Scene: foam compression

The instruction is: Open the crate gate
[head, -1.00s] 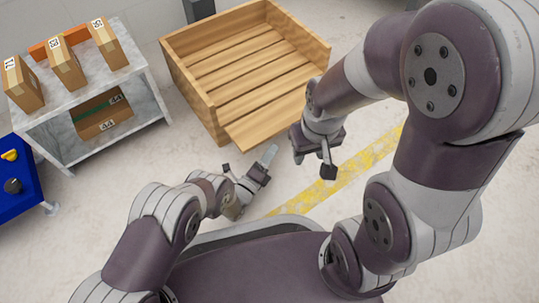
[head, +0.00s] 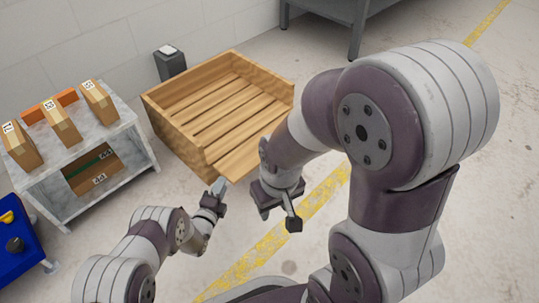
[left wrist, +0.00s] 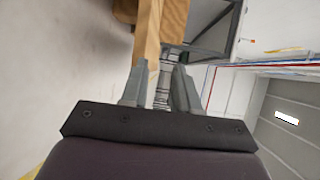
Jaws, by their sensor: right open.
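The wooden crate (head: 215,105) with a slatted floor stands on the floor in the upper middle of the head view. Its side facing me has a board, the gate (head: 238,160), that looks lowered outward towards the floor; my right arm partly covers it. My left gripper (head: 217,189) is close to the gate's near left corner; contact cannot be told. In the left wrist view its two fingers (left wrist: 160,85) are apart with a gap between them, and a wooden board edge (left wrist: 148,35) rises just beyond the left finger. My right gripper (head: 275,212) is open and empty, right of the gate.
A marble-topped shelf (head: 110,128) with several cardboard boxes stands left of the crate. A blue cart (head: 22,245) is at the left edge. A grey bin (head: 170,65) stands behind the crate, and a grey table (head: 350,12) at the back. The floor at right is clear.

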